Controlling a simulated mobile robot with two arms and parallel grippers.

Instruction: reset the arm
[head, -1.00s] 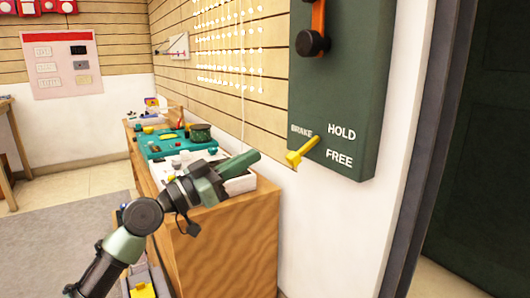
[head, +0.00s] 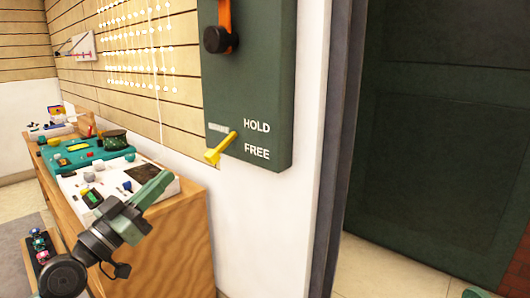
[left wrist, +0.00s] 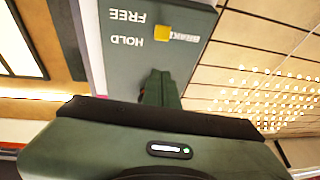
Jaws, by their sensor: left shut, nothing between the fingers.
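My left arm comes in from the lower left in the head view. Its green left gripper (head: 158,187) is shut and empty, in front of the wooden cabinet's top and below the dark green wall box (head: 250,95). The gripper touches nothing that I can make out. In the left wrist view the shut fingers (left wrist: 160,88) point toward the box, whose HOLD and FREE lettering appears upside down. The yellow lever (head: 221,149) on the box sits by these labels, apart from the gripper.
The wooden cabinet (head: 185,250) carries a white panel (head: 160,192), a teal board (head: 75,158) and small parts. A black knob on an orange handle (head: 222,38) is higher on the box. A dark green door (head: 440,130) stands at the right. Pale floor shows before it.

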